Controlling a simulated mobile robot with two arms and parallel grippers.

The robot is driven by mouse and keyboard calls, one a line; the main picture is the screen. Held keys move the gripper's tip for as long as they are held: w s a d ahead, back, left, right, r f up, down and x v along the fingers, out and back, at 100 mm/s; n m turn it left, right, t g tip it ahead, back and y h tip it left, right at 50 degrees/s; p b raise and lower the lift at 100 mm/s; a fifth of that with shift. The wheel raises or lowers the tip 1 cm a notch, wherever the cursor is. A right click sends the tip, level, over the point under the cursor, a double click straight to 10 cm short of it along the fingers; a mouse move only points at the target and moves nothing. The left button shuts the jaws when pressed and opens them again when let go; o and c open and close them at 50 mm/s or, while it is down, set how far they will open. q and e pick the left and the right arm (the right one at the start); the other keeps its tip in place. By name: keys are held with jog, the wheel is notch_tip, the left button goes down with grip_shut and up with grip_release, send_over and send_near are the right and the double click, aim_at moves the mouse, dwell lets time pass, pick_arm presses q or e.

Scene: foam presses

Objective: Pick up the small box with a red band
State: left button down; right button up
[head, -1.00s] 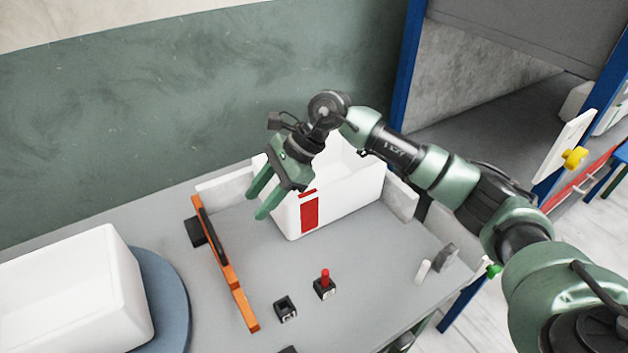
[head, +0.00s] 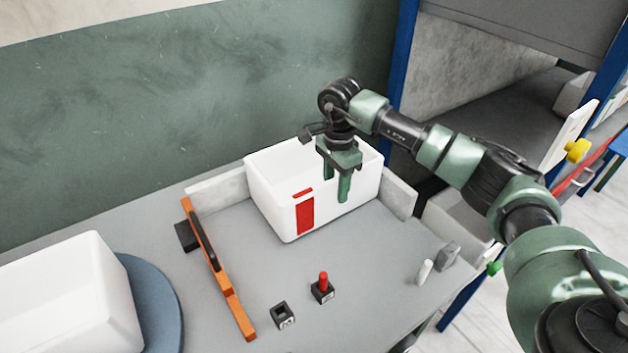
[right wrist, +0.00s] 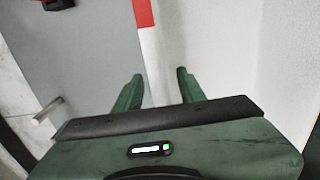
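The open white box with a red band (head: 268,205) stands upright on the grey table against the low back walls. The red band (head: 305,215) runs over the rim and down its near side. My right gripper (head: 337,187) points down at the near wall, to the right of the band. One finger shows outside the wall, the other on the inner side. In the right wrist view, its fingers (right wrist: 160,76) are apart, with the wall of the box (right wrist: 155,55) between them and the red band (right wrist: 143,12) ahead. Contact cannot be told. My left gripper is not in view.
An orange bar (head: 222,278) with a black handle lies left of the box. A red peg in a black block (head: 322,288), an empty black block (head: 282,315) and a white peg (head: 425,272) stand in front. Another white box (head: 70,300) sits on a blue disc (head: 160,305).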

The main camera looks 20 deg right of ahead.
jog(key=shift+f, duration=0.4)
grip_shut()
dwell(1.1)
